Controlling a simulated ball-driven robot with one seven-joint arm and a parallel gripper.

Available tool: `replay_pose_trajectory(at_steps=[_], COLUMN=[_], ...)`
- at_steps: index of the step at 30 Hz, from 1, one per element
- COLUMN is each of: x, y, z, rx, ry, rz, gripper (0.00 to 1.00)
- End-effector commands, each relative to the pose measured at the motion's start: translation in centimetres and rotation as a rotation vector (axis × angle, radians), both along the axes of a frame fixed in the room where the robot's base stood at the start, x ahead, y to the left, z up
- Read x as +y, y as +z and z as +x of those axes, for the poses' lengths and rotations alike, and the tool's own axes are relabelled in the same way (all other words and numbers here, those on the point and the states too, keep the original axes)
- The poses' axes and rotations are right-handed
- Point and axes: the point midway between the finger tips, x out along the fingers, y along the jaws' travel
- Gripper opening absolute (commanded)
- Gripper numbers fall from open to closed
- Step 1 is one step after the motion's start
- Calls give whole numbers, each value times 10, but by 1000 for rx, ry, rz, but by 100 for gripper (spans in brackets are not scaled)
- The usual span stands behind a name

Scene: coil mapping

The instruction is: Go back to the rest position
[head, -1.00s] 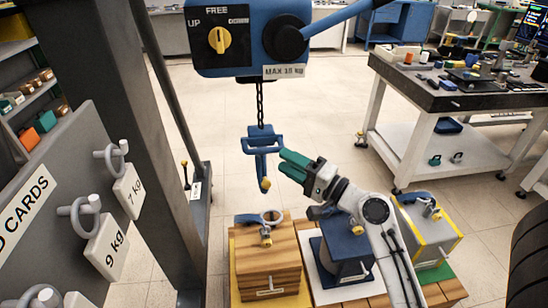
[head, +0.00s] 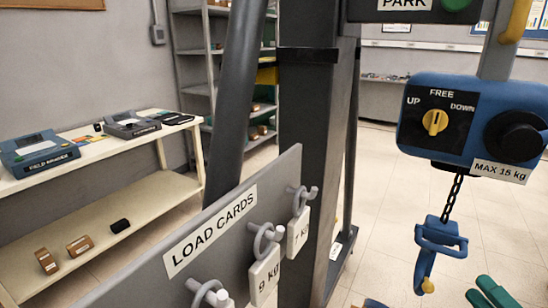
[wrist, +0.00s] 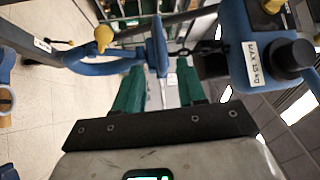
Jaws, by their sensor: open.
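My gripper (head: 490,294) shows only as green fingertips at the bottom right of the head view. It is below and right of the blue hook (head: 440,235) with the yellow tip, with a gap between them in the picture. In the wrist view my gripper (wrist: 158,78) has its two green fingers spread apart, with nothing held. The blue hook (wrist: 157,45) shows beyond the fingertips there; I cannot tell how far off it is. The rest of my arm is out of the head view.
The blue hoist box (head: 470,125) hangs at the right, with the hook on its chain. The load cards board (head: 215,235) and a dark column (head: 305,150) stand in the middle. A white shelf bench (head: 100,165) with devices stands at the left. Open floor lies behind the hook.

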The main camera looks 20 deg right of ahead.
Motion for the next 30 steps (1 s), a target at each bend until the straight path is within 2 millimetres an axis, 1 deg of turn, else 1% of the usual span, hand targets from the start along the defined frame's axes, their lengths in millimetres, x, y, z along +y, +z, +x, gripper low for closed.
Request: replay_pose_trajectory(at_steps=[2,5,8,9,10,12,14,15,17,18,21,24,27,30], x=[8,32,72,88,101,127,146,158,172,180,192,198,200,200], y=[-7,-31,-71,-90,-103,-133,-155,-167,-183,-191,-202,-205,-204,-204], z=[5,17,26,27,25,17,5,-5,-22,-34,-62,-84,-97,-102], rx=[37,160,357,445,511,660,782,861,975,1046,1199,1308,1375,1402], ry=[23,93,218,279,326,438,535,602,697,758,886,975,1025,1045], rz=[-24,-108,-255,-325,-378,-503,-610,-681,-783,-847,-985,-1081,-1137,-1160], gripper=[40,40,40,40,40,40,40,40,40,40,40,40,40,40])
